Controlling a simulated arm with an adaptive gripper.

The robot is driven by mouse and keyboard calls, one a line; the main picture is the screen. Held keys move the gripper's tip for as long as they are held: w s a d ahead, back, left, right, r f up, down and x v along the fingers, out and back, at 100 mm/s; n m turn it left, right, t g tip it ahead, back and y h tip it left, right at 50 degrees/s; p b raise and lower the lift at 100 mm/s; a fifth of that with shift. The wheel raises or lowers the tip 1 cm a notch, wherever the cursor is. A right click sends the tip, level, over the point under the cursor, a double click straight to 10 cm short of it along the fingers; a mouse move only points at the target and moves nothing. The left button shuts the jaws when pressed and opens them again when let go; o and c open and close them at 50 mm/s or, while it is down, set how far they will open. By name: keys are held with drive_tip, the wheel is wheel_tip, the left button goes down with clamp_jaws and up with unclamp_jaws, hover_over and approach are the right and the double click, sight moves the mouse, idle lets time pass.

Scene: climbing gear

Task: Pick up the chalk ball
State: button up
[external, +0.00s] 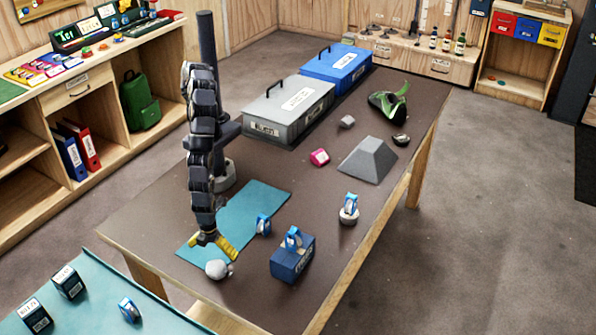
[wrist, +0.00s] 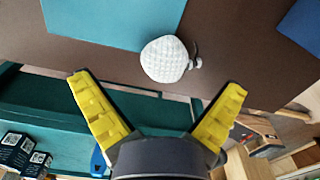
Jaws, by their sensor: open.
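The chalk ball (external: 217,269) is a small pale grey-white ball on the brown table, near its front left edge and just off the teal mat (external: 262,197). In the wrist view the ball (wrist: 165,59) shows a woven texture and a small dark tie on its right side. My gripper (external: 214,242) has yellow fingers and hangs just above and behind the ball in the external view. In the wrist view my gripper (wrist: 160,92) is open and empty, with the ball beyond the fingertips, roughly centred between them. The fingers do not appear to touch the ball.
A blue box (external: 291,262) with a blue-and-white device on top stands right of the ball. Another such device (external: 263,224) stands by the mat's edge. A grey wedge block (external: 368,160) and grey case (external: 285,112) are farther back. A separate teal-topped table (external: 95,290) lies front left.

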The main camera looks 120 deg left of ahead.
sight(217, 262)
drive_tip(key=f, duration=0.3)
drive_tip(key=w+f, duration=0.1)
drive_tip(key=f, duration=0.1)
drive_tip(key=shift+d+f, duration=0.15)
drive_tip(key=shift+f, duration=0.15)
drive_tip(key=c, duration=1.2)
